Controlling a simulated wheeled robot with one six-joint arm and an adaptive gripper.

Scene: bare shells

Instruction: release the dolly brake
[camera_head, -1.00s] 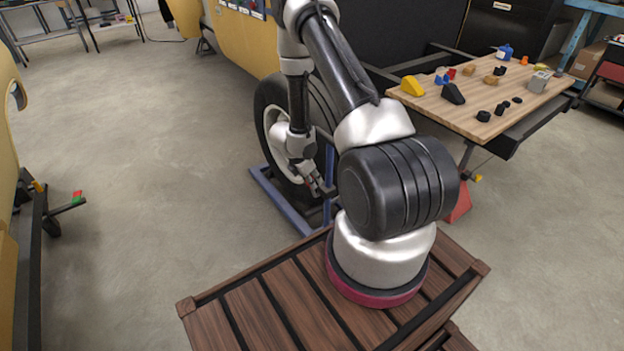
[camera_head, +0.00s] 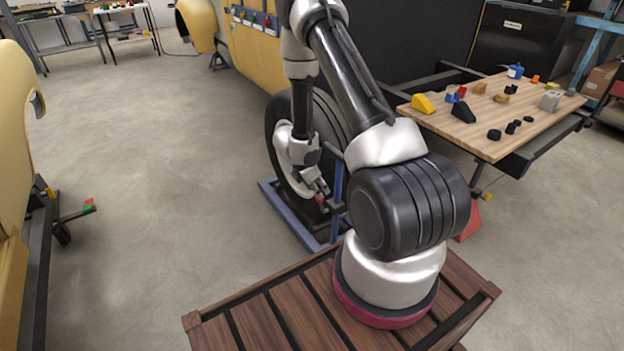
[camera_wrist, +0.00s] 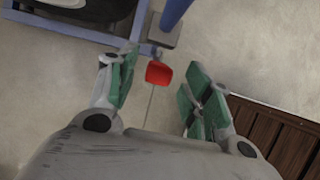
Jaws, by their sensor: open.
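The dolly (camera_head: 291,222) is a low blue metal frame with a large black tyre (camera_head: 275,150) standing on it. It also shows at the top of the wrist view, with its blue frame (camera_wrist: 65,27) and blue post (camera_wrist: 174,14). A red pedal-like piece (camera_wrist: 158,73), seemingly the brake, sits by the frame's corner. In the wrist view my gripper (camera_wrist: 160,91) is open with green-padded fingers on either side of the red piece, with visible gaps. In the head view my gripper (camera_head: 319,191) is low beside the tyre. Contact and depth cannot be told.
A workbench (camera_head: 485,137) with small coloured parts stands at the right. A red stand (camera_head: 468,219) is below it. A yellow shell (camera_head: 17,140) on a dark frame is at the left, with a caster leg (camera_head: 72,217) sticking out. Open concrete floor lies between.

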